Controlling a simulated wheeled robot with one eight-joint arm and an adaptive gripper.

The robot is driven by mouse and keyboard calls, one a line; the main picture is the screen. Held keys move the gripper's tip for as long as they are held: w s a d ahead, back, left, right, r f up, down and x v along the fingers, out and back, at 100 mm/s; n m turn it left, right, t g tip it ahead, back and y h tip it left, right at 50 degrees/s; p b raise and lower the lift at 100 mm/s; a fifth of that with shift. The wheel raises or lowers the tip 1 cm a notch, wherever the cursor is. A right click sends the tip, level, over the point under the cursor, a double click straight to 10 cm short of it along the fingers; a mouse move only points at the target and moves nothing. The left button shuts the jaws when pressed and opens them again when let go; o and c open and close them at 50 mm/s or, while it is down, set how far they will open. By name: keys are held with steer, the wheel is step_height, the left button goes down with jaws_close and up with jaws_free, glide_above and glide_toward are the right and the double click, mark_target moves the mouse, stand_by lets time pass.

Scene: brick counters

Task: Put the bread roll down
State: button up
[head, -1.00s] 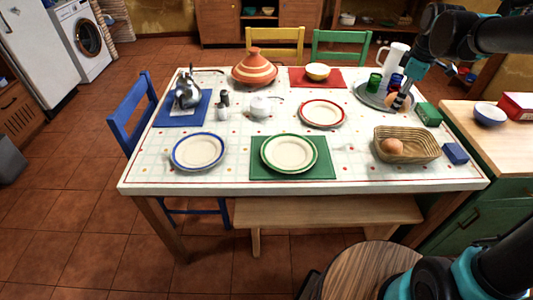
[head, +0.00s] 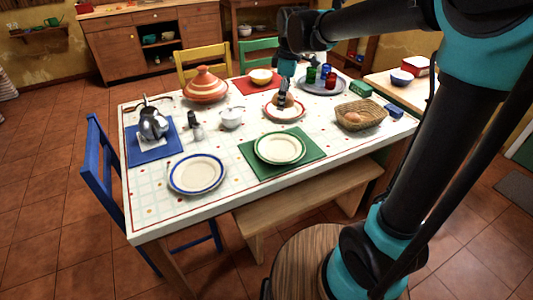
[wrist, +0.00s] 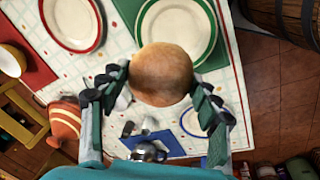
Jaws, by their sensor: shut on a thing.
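My gripper (head: 284,92) points down over the table and is shut on a round brown bread roll (head: 285,101). In the wrist view the roll (wrist: 161,74) sits between the two fingers (wrist: 160,92). In the head view the roll overlaps the red-rimmed plate (head: 271,113), but its height above it is hard to tell. In the wrist view that plate (wrist: 72,22) lies at upper left, apart from the roll. A green-rimmed plate (head: 280,148) and a blue-rimmed plate (head: 197,174) lie nearer. A wicker basket (head: 371,126) holds another roll (head: 352,118).
A striped tagine (head: 205,86), white pot (head: 231,117), shakers (head: 197,131) and metal kettle (head: 152,122) stand on the left half. A tray (head: 313,88) with coloured cups and a yellow bowl (head: 260,76) are at the back. Bare tablecloth (head: 240,142) shows between the plates.

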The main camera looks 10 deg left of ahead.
mark_target(280, 149)
step_height(280, 149, down, 20)
steer(key=shift+s+a+r, duration=0.1)
stand_by(0.5)
steer(key=o, duration=1)
steer(key=shift+c, duration=0.2)
step_height(280, 149, up, 12)
steer(key=s+d, duration=0.1)
steer(key=s, duration=0.1)
steer(key=s+d+f+m+t, duration=0.1)
steer(key=s+d+f+m, duration=0.3)
steer(key=s+d+m, duration=0.4)
steer(key=s+d+f+m+t+h, duration=0.1)
steer(key=s+d+f+m, duration=0.4)
steer(key=s+d+m, duration=0.4)
steer(key=d, duration=0.5)
steer(key=shift+d, duration=0.3)
steer(key=shift+f, duration=0.1)
